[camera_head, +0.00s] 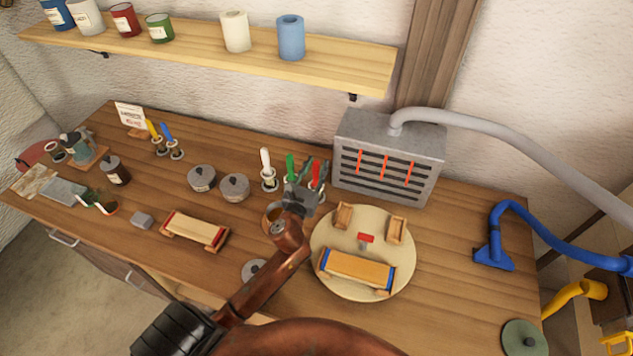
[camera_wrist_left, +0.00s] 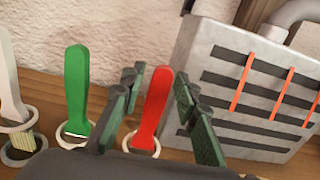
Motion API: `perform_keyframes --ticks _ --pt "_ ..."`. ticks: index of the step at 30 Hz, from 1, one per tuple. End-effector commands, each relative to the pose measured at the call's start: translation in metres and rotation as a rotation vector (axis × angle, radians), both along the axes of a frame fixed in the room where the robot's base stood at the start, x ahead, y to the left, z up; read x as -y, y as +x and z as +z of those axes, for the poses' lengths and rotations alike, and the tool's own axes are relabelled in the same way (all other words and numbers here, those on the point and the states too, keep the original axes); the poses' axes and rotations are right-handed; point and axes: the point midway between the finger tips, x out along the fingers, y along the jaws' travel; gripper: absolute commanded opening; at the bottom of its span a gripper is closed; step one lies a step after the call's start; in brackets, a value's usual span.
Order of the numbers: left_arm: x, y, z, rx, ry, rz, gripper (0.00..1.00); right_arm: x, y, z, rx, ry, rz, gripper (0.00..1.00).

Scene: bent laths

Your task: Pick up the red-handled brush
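The red-handled brush (camera_head: 316,176) stands upright in a ring holder at the back of the bench, in front of the grey vent box. In the left wrist view its red handle (camera_wrist_left: 152,108) rises between the two green-grey fingers of my left gripper (camera_wrist_left: 165,105). The fingers are spread, with a gap on each side of the handle. In the head view my left gripper (camera_head: 308,172) is at the brush and partly covers it. The bristles are hidden. My right gripper is not in either view.
A green-handled brush (camera_wrist_left: 77,92) stands close to the left of the gripper, and a white-handled one (camera_head: 265,162) beyond it. The grey vent box (camera_head: 390,158) stands close behind on the right. A round turntable (camera_head: 325,228) with wooden blocks lies in front.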

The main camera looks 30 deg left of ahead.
Motion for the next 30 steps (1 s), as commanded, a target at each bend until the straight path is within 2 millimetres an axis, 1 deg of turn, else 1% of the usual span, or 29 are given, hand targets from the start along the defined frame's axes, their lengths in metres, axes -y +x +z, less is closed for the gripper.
perform_keyframes --ticks 1,6,11,21,23,25,30 --pt "0.000 0.000 0.000 0.000 0.000 0.000 0.24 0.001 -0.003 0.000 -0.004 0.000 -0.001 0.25" --pt "0.000 0.000 0.000 0.000 0.000 0.000 0.12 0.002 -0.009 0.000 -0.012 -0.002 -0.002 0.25" --pt "0.000 0.000 0.000 0.000 0.000 0.000 0.01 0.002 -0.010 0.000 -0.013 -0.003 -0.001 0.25" --pt "0.000 0.000 0.002 0.001 0.000 0.000 0.00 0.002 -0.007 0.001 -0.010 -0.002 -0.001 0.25" --pt "0.000 0.000 0.007 0.002 0.000 -0.001 0.00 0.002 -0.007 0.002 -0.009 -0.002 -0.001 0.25" --pt "0.000 0.000 0.016 0.004 0.002 -0.001 0.00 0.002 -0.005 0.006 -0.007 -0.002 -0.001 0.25" --pt "0.000 0.000 0.052 0.006 0.005 -0.002 0.00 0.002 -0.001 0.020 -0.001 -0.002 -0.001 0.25"
